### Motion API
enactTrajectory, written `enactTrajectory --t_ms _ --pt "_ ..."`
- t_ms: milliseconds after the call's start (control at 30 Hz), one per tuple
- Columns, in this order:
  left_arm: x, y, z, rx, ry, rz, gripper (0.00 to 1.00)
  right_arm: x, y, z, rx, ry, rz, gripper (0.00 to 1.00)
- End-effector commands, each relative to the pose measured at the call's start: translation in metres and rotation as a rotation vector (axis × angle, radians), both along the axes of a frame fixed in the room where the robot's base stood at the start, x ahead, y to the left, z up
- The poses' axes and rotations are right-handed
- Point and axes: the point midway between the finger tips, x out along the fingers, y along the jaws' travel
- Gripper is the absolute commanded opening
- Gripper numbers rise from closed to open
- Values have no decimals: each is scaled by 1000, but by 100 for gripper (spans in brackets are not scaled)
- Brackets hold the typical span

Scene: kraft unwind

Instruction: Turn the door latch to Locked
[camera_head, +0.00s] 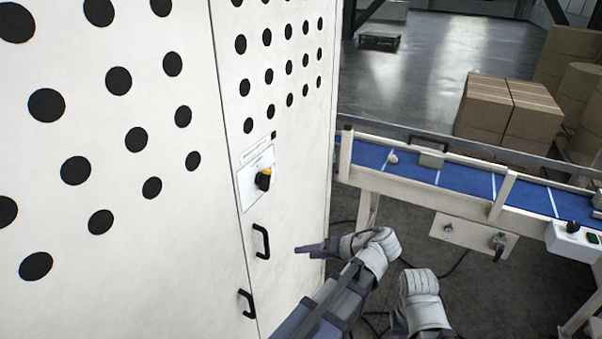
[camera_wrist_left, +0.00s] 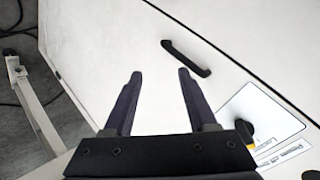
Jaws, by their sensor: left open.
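The door latch (camera_head: 263,179) is a black knob with a yellow mark on a white label plate (camera_head: 248,198) on the perforated white cabinet door. Which way it points I cannot tell. In the left wrist view the latch (camera_wrist_left: 245,130) is at the lower right, partly hidden behind my gripper's body, with the plate (camera_wrist_left: 268,108) beside it. My left gripper (camera_head: 300,249) is open and empty, below and to the right of the latch, apart from it. In the left wrist view its two dark fingers (camera_wrist_left: 160,77) stand apart before bare door panel.
A black door handle (camera_head: 262,241) is just left of my left gripper; another handle (camera_head: 246,303) is lower. A conveyor with a blue belt (camera_head: 470,180) stands to the right, with cardboard boxes (camera_head: 508,105) behind. Cables lie on the floor.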

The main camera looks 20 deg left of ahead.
Motion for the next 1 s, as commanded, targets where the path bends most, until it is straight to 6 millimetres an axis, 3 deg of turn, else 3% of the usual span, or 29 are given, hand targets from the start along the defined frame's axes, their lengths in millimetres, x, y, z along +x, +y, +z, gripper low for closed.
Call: enactTrajectory --t_ms 33,200,300,400,733,1000 --pt "16 13 33 89 -89 57 57 0 0 14 0 0 -1 50" --pt "40 44 110 354 -386 188 57 0 0 30 1 0 -3 50" --pt "47 52 141 455 -512 220 57 0 0 36 1 0 -4 50" --pt "51 55 159 515 -590 235 57 0 0 38 1 0 -4 50" --pt "52 63 167 545 -629 240 57 0 0 38 1 0 -4 50" --pt "54 102 167 544 -627 240 57 0 0 38 1 0 -4 50"
